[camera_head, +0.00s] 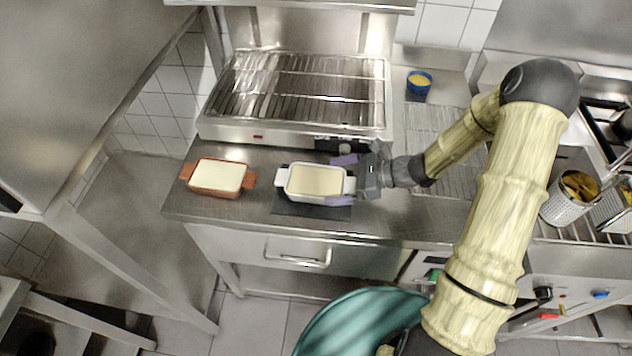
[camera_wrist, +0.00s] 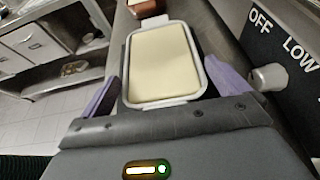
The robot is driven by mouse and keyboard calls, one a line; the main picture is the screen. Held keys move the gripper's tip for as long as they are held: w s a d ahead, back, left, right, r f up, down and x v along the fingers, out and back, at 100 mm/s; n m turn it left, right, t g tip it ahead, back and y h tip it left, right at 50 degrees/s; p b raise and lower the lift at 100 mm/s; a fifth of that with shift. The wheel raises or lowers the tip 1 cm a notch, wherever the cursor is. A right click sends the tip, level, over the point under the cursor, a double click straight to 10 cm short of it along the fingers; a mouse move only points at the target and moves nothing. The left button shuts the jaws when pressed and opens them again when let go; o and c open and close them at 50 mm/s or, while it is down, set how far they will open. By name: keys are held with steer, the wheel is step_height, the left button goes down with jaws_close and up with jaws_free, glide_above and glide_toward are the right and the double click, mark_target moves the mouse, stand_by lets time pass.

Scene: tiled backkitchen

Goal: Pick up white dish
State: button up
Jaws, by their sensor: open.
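The white dish (camera_head: 316,197) is rectangular with side handles and a cream-coloured filling. It sits on a dark mat on the steel counter, in front of the grill. My gripper (camera_head: 344,180) is open at the dish's right end, with its purple fingers on either side of the right handle. In the wrist view the white dish (camera_wrist: 165,98) lies between the two purple fingers of my gripper (camera_wrist: 168,92). Its near end is hidden behind the gripper body. I cannot tell whether the fingers touch the dish.
A brown dish (camera_head: 215,190) with similar filling stands left of the white dish. The grill (camera_head: 296,135) is close behind, and its knob (camera_wrist: 268,77) is near the right finger. A blue bowl (camera_head: 419,88) stands at the back right. The counter's front edge is close.

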steer(key=shift+x, duration=1.1)
steer(key=c, duration=1.1)
steer(key=shift+r, duration=0.1)
step_height(320, 180, up, 10)
steer(key=shift+f+b, duration=0.1)
steer(key=shift+b, duration=0.2)
